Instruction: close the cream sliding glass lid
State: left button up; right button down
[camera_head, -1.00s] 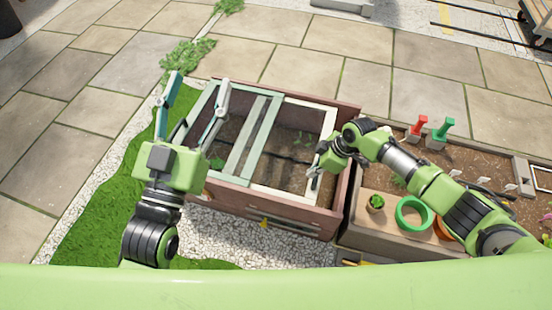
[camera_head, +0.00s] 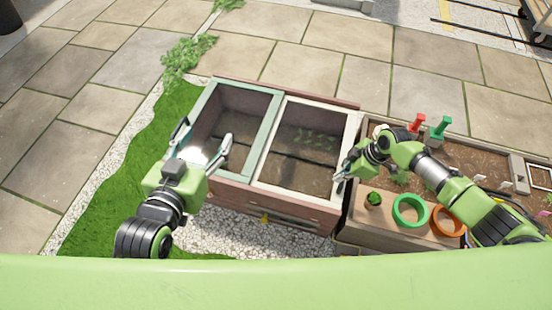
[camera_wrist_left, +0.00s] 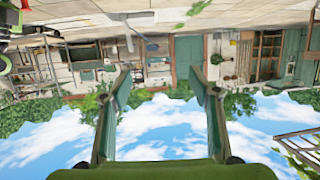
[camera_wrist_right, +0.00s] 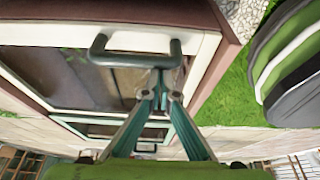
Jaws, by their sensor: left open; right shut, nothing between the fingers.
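The cream-framed glass lid (camera_head: 295,194) covers the right half of a brown wooden cold frame (camera_head: 235,198) in the head view. Its left rail lies beside the right rail of a green-framed lid (camera_head: 265,125). My right gripper (camera_head: 341,180) is at the cream lid's right edge. In the right wrist view its closed fingers (camera_wrist_right: 160,97) are at one end of the lid's dark bar handle (camera_wrist_right: 130,60); whether they touch it is unclear. They hold nothing. My left gripper (camera_head: 207,133) is open and empty above the box's left side. Its spread fingers (camera_wrist_left: 165,85) show in the left wrist view.
Paving (camera_head: 330,50) beyond the box is clear.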

jog(key=shift+s+d+f, duration=0.1)
jog(key=shift+d+f, duration=0.05)
jog(key=shift+d, duration=0.3)
jog(key=a, duration=0.1)
jog(key=p, duration=0.1)
jog(key=a+r, duration=0.1)
jog(key=shift+w+a+p, duration=0.35)
jog(key=shift+w+a+r+p, duration=0.2)
jog(key=shift+a+r+p, duration=0.1)
jog(key=shift+a, duration=0.1)
jog(key=shift+w+a+r+p, duration=0.15)
jog(key=shift+w+a+p, duration=0.1)
jog(key=shift+a, duration=0.1)
pick_arm(q)
jog(key=s+a+f+g+y+p, duration=0.1)
jog(key=s+a+f+g, duration=0.2)
jog(key=s+f+g, duration=0.2)
jog(key=s+a+f+g+y+p, duration=0.1)
jog(key=s+f+g, duration=0.4)
jog(key=s, duration=0.5)
jog(key=shift+s+a+f+n+y+p, duration=0.35)
jog(key=shift+a+f+n+y+p, duration=0.1)
jog(key=shift+a, duration=0.95)
pick_arm(e)
jog(key=v, duration=0.9)
jog(key=shift+s, duration=0.2)
